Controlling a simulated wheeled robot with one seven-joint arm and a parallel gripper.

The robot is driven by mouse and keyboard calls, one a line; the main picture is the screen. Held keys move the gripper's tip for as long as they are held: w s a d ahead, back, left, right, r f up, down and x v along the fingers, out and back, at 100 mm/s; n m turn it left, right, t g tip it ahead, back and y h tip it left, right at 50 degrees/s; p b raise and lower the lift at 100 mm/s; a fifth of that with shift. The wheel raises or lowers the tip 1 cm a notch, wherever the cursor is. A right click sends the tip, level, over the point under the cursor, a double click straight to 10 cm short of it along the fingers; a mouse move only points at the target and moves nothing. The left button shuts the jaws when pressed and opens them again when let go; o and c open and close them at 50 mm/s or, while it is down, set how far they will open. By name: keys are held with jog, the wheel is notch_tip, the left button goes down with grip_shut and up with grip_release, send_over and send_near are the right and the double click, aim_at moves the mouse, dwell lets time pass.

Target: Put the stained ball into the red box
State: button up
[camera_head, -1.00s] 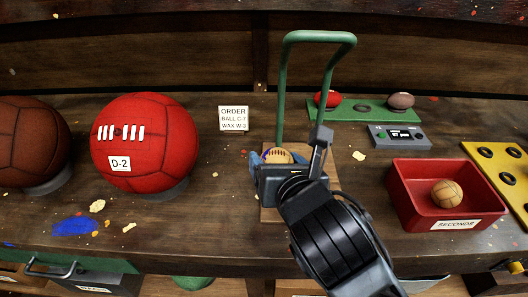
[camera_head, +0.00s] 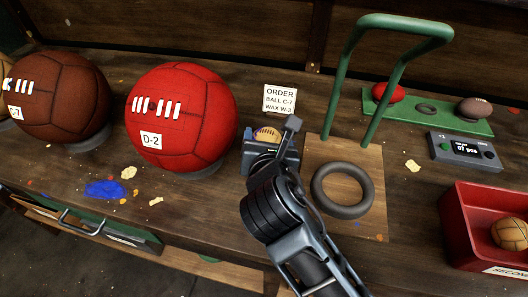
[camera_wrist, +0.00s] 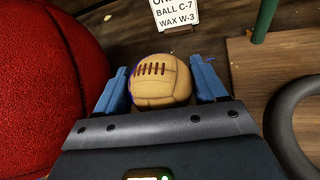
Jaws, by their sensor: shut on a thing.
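The stained ball (camera_head: 268,133) is small and tan with dark lacing, and a blue-purple mark shows on its left edge. In the wrist view the stained ball (camera_wrist: 160,85) sits between the two blue fingers of my gripper (camera_wrist: 163,78). My gripper (camera_head: 270,139) is shut on it, between the big red ball and the wooden board; its height above the bench is hard to tell. The red box (camera_head: 450,220) is at the right edge of the head view, partly cut off. A plain tan ball (camera_head: 511,233) lies in it.
A green arch (camera_head: 345,80) stands over the board (camera_head: 375,215), which bears an empty black ring (camera_head: 342,190). The big red D-2 ball (camera_head: 180,115) is close on my gripper's left. A counter box (camera_head: 464,151) and a green tray (camera_head: 450,119) lie behind the red box.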

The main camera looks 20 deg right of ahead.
jog(key=shift+w+a+f, duration=0.3)
jog(key=shift+f, duration=1.95)
jog(key=shift+f, duration=0.2)
jog(key=o, duration=1.1)
jog(key=shift+o, duration=0.2)
jog(key=shift+r, duration=0.1)
